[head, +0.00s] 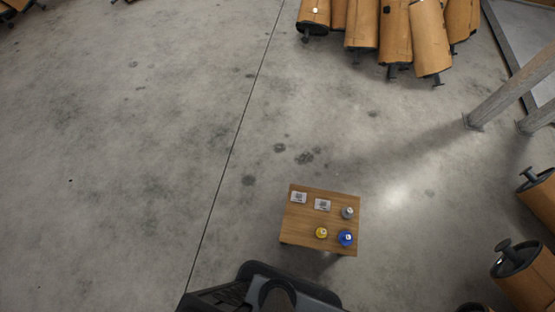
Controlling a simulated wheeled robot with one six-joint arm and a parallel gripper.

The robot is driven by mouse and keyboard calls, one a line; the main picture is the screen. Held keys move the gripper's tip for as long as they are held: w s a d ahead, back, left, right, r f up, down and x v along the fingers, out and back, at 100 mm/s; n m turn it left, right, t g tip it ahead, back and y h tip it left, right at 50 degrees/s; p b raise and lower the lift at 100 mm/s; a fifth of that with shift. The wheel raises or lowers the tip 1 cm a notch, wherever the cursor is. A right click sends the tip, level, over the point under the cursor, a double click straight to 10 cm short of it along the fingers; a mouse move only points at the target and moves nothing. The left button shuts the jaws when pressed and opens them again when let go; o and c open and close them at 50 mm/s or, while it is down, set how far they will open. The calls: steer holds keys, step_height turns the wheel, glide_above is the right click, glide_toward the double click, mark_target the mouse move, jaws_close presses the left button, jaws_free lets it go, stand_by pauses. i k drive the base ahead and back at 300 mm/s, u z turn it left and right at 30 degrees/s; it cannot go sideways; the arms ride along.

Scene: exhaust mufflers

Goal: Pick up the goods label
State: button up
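A small wooden table (300,228) stands on the concrete floor, low and right of centre in the head view. Either may be the goods label; the print is too small to read. My gripper is not in view.
On the same table are a grey round item (347,212), a yellow one (321,232) and a blue one (345,238). Wrapped brown mufflers (361,25) lie at the top, others (535,275) at the right edge. Metal posts (510,92) stand upper right. The left floor is mostly clear.

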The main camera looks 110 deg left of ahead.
mark_target(296, 197)
steer(key=u, duration=0.7)
steer(key=k, duration=1.5)
steer(key=u, duration=1.85)
steer(key=i, duration=0.95)
steer(key=z, duration=0.05)
